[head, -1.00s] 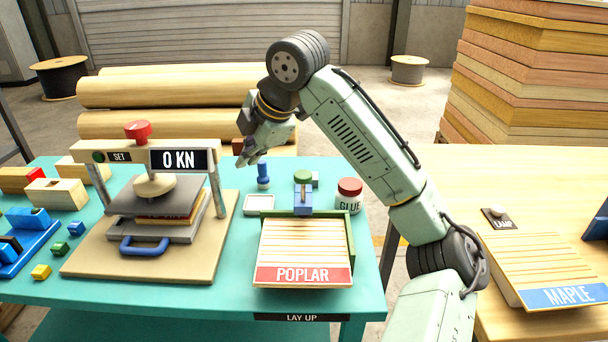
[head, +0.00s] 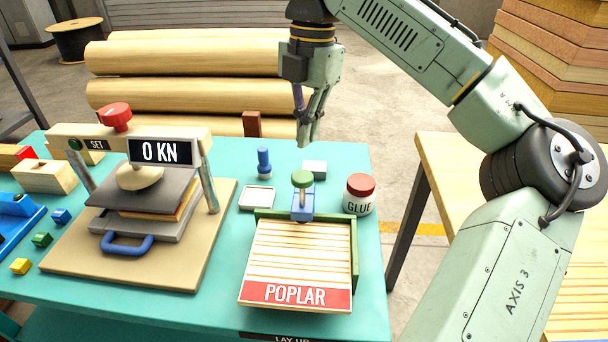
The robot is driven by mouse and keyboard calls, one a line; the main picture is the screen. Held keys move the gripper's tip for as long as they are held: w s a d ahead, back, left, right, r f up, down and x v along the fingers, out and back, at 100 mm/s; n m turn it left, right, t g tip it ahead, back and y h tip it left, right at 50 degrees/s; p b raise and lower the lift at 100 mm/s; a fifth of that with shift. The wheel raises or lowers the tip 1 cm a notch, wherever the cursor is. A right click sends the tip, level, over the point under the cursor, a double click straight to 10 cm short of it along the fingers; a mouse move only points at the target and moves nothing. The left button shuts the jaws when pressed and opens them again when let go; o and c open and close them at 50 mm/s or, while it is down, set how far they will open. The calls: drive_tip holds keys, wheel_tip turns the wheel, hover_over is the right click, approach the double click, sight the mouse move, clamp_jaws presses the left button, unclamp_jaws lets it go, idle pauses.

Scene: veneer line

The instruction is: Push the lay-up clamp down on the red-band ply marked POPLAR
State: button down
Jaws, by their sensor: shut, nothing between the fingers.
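The ply marked POPLAR (head: 290,265), pale and slatted with a red band, lies at the front of the teal table against a green L-shaped edge (head: 354,250). The lay-up clamp (head: 302,205), a blue block with a green knob (head: 302,178) on top, stands at the ply's back edge. The knob stands up above the block. My gripper (head: 307,143) points down, shut and empty. In the picture it is just above the green knob, apart from it; its exact depth over the table I cannot tell.
A press (head: 130,175) reading 0 KN stands at the left. A glue jar (head: 359,195) stands right of the clamp. Logs (head: 190,58) lie beyond the table.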

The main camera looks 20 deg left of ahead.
sight(303, 175)
drive_tip(key=shift+f, duration=0.15)
wheel_tip(303, 175, down, 4)
drive_tip(key=b, duration=0.4)
drive_tip(key=shift+s, duration=0.1)
drive_tip(key=f+b, duration=0.1)
drive_tip(key=b, duration=0.1)
drive_tip(key=f+b, duration=0.1)
drive_tip(key=b, duration=0.2)
drive_tip(key=shift+s+a+f, duration=0.1)
drive_tip(key=shift+s+f, duration=0.1)
drive_tip(key=shift+f, duration=0.2)
wheel_tip(303, 175, down, 2)
drive_tip(key=shift+f+b, duration=0.15)
drive_tip(key=shift+b, duration=0.2)
drive_tip(key=shift+r+p, duration=0.2)
drive_tip(key=shift+p, duration=0.15)
drive_tip(key=p, duration=0.1)
drive_tip(key=w+r+p, duration=0.1)
drive_tip(key=p, duration=0.1)
drive_tip(key=shift+w+d+r, duration=0.1)
drive_tip(key=shift+w+d, duration=0.1)
drive_tip(key=shift+w, duration=0.1)
drive_tip(key=shift+w+d+p, duration=0.15)
drive_tip(key=shift+w+p, duration=0.4)
drive_tip(key=shift+p, duration=0.45)
drive_tip(key=shift+w+f, duration=0.1)
drive_tip(key=shift+f, duration=0.2)
